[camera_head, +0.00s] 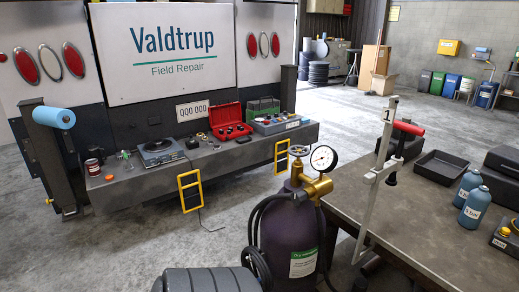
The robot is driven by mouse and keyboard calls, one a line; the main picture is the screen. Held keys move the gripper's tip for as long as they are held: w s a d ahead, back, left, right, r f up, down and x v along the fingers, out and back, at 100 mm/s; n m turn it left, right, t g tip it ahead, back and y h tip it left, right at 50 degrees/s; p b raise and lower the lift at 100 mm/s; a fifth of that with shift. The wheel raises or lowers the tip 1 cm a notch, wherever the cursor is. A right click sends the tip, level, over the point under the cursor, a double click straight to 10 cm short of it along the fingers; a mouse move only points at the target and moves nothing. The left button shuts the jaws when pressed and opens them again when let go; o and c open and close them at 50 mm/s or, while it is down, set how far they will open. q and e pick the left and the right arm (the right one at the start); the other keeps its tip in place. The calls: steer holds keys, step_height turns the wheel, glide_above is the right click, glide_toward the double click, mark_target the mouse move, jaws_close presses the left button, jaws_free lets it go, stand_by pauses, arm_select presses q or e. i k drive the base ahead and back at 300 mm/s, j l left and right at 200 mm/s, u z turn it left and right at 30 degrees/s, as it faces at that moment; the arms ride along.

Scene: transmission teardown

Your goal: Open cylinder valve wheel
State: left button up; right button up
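A dark purple gas cylinder (289,240) stands upright at the lower middle, left of the workbench. A brass valve (318,187) sits on its top, with a round white-faced pressure gauge (323,158). A small handwheel (298,151) shows on the valve's upper left, seen nearly edge-on; I cannot tell whether it is turned open or closed. A black hose (258,215) hangs in loops at the cylinder's left side. A green and white label is on its front. Neither of my grippers shows in this view, and nothing is seen touching the wheel.
A workbench (440,225) on the right bears a red-handled clamp (408,128), a black tray (441,166) and blue bottles (473,207). A truck's rear deck (233,153) at left holds tools and a red case (228,122).

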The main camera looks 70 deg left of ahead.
mark_target(298, 152)
steer(key=u, duration=2.1)
steer(key=i+l+u, duration=0.5)
steer(key=i+l, duration=0.45)
steer(key=l, duration=0.15)
steer(key=j+z, duration=0.15)
steer(key=j, duration=0.25)
steer(key=i, duration=0.05)
